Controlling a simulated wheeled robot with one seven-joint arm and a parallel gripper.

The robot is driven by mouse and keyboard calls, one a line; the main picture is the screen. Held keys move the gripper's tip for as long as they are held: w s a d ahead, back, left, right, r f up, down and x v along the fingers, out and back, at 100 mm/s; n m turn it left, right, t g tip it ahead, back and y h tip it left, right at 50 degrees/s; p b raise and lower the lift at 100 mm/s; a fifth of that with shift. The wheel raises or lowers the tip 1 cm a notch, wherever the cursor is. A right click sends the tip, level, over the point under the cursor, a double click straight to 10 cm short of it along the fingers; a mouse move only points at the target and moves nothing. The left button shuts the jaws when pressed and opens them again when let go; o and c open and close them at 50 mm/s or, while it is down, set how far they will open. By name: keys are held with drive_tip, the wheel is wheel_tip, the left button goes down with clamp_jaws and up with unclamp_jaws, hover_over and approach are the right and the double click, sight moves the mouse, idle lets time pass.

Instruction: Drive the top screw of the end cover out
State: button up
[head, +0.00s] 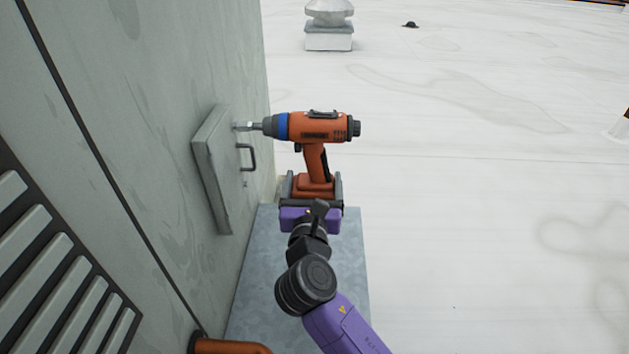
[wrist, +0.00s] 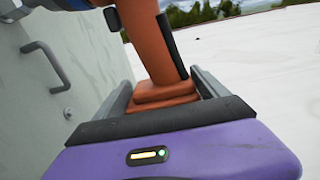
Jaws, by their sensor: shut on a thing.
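The end cover (head: 213,175) is a grey panel on the wall of the grey cooler housing, with a dark handle (head: 250,157). An orange power driver (head: 312,127) with a blue collar is level, its bit pointing left at the cover's upper part. The bit tip is at or very near the cover; it hides the top screw, so contact is unclear. My gripper (head: 313,187) is shut on the driver's base, one finger on each side. The wrist view shows the driver's grip (wrist: 150,45) upright between the fingers. A lower screw (wrist: 67,113) shows below the handle.
The housing wall (head: 150,90) stands close on the left, with a louvred vent (head: 55,265) at lower left. A copper-coloured pipe (head: 230,346) is at the bottom. A grey slab (head: 260,290) lies below the arm. The white roof to the right is open.

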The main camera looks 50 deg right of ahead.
drive_tip(key=shift+w+a+r, duration=0.25)
drive_tip(key=shift+w+a, duration=0.2)
drive_tip(key=shift+w, duration=0.1)
idle(0.9)
drive_tip(key=shift+a+r+p, duration=0.15)
drive_tip(key=shift+p, duration=0.95)
idle(0.7)
drive_tip(key=shift+s, duration=0.1)
idle(0.5)
drive_tip(key=shift+s+d, duration=0.55)
drive_tip(key=shift+s+d+f, duration=0.1)
drive_tip(key=shift+s+d, duration=0.85)
drive_tip(key=shift+s, duration=0.2)
drive_tip(key=shift+s+d+f, duration=0.1)
drive_tip(key=shift+s+d, duration=0.8)
drive_tip(key=shift+s, duration=0.2)
